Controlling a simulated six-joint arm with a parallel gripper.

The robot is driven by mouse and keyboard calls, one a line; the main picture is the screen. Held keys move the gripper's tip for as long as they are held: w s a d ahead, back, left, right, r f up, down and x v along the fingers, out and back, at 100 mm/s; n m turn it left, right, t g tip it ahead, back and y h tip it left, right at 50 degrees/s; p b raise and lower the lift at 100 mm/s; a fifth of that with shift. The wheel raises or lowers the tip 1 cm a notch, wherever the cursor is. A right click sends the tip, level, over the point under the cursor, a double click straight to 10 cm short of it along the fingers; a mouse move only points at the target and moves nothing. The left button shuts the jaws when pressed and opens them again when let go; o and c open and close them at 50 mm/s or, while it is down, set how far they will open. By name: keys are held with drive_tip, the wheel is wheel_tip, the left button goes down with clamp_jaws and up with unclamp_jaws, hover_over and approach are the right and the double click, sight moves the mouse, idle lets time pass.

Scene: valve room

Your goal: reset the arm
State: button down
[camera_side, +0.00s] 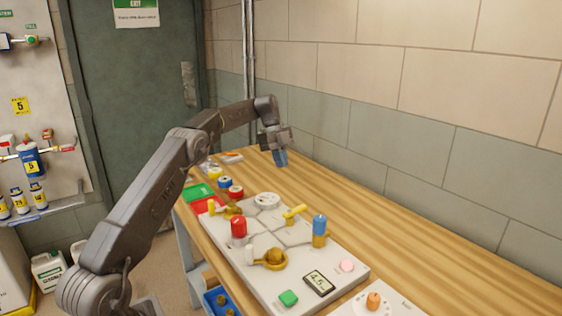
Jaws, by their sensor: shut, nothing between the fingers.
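My arm reaches from the lower left over the wooden bench. My gripper (281,158) is at its end, shut and empty, pointing down above the far part of the bench. It is apart from everything below it. A pale valve board (312,258) lies on the bench in front of it. The board carries a red cylinder (239,227), a blue-topped yellow cylinder (320,231), a yellow handle (294,214), a brass ring-shaped fitting (271,259), a white round dial (267,200), a green button (288,298), a pink button (347,266) and a small display (319,283).
Green (198,193) and red (206,205) pads and small blue and red round items lie left of the board. A white panel with an orange knob (374,300) is at the front. A tiled wall (420,140) bounds the bench behind. The bench's right side (440,255) is clear.

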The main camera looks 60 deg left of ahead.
idle(0.3)
drive_tip(key=s+d+r+n+t+y, duration=0.1)
drive_tip(key=s+d+r+n+y, duration=0.1)
drive_tip(key=s+d+r+n, duration=0.5)
drive_tip(key=s+d+r+n+t+y, duration=0.1)
drive_tip(key=s+d+r, duration=0.4)
drive_tip(key=d, duration=0.7)
drive_tip(key=s+d+f+n+t, duration=0.1)
drive_tip(key=s+d+f+n, duration=0.1)
drive_tip(key=s, duration=0.5)
drive_tip(key=s+d+f+n+t+y, duration=0.1)
drive_tip(key=s+d+f+n, duration=0.1)
drive_tip(key=s+d+n, duration=0.2)
drive_tip(key=s+d+f+n+t, duration=0.1)
drive_tip(key=s+d+f+n, duration=0.1)
drive_tip(key=s, duration=0.8)
drive_tip(key=shift+d+f+n, duration=0.3)
drive_tip(key=shift+d+n, duration=0.2)
drive_tip(key=shift+d, duration=0.2)
